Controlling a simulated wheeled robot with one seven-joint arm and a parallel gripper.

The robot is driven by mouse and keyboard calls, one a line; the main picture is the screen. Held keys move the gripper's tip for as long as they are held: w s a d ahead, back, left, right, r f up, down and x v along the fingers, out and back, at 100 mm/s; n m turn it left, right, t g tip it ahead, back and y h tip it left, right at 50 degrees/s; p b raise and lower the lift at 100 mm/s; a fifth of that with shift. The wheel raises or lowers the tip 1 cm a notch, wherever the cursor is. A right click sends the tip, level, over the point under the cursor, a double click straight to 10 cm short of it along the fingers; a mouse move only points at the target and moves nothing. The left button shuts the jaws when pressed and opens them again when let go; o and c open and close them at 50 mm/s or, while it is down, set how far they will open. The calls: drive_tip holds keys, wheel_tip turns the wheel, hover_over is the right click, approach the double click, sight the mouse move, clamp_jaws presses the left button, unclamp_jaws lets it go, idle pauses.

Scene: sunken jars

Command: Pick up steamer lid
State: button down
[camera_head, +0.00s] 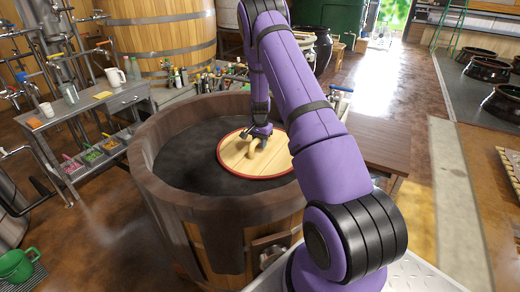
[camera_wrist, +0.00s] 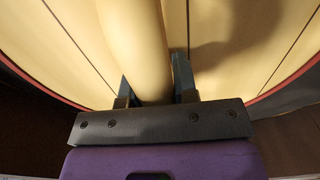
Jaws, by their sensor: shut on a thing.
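The steamer lid (camera_head: 236,160) is a round, pale wooden disc with a red rim. It is over the dark opening of the large wooden tub (camera_head: 165,200), toward its right side. I cannot tell whether it rests on anything. A pale wooden handle (camera_head: 252,156) stands at its middle. My gripper (camera_head: 263,143) is at the handle, with my purple arm coming down from above. In the wrist view the handle (camera_wrist: 137,45) runs between the two dark fingers of my gripper (camera_wrist: 156,85), which are shut on it. My arm hides the lid's right part in the head view.
A metal side table (camera_head: 85,107) with a pitcher, cup and colourful trays stands at the left. Several bottles (camera_head: 180,80) line a bench behind the tub. A brown table (camera_head: 390,145) is at the right.

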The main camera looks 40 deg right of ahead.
wheel_tip(320, 180, up, 20)
drive_tip(key=shift+r, duration=0.2)
idle(0.6)
